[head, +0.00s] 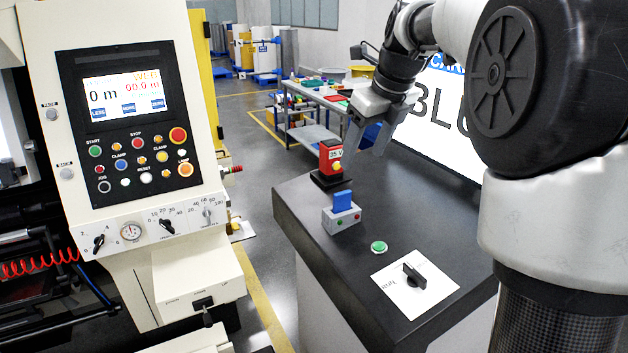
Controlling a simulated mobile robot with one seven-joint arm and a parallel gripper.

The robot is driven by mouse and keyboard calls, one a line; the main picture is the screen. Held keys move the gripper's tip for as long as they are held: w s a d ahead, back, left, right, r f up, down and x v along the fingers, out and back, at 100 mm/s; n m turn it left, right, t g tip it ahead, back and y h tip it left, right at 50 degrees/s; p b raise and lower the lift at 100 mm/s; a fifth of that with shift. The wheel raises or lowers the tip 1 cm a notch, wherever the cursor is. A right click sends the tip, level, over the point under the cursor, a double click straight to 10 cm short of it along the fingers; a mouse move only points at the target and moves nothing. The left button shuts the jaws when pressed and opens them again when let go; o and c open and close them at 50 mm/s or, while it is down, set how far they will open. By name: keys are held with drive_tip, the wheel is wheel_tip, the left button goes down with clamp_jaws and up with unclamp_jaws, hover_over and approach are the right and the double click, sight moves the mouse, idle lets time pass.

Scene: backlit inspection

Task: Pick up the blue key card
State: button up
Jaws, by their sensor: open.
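The blue key card (343,199) stands upright in the top of a small grey reader box (342,219) with red and green buttons, on the dark console top. Its lower part is hidden in the box. My gripper (366,151) is open and empty, its fingers pointing down. In the picture it is above and slightly right of the card, apart from it. I cannot tell exactly how far behind or above the card it is.
A red box (331,157) on a black base stands behind the reader, close to my gripper in the picture. A green button (379,247) and a white plate (399,284) with a black rotary switch are in front. A lit screen (437,130) backs the console.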

drive_tip(key=w+m, duration=0.1)
approach(344, 198)
drive_tip(key=shift+m, duration=0.3)
drive_tip(key=x, duration=1)
drive_tip(key=shift+p, duration=0.4)
drive_tip(key=shift+r, duration=0.1)
drive_tip(key=c, duration=1.1)
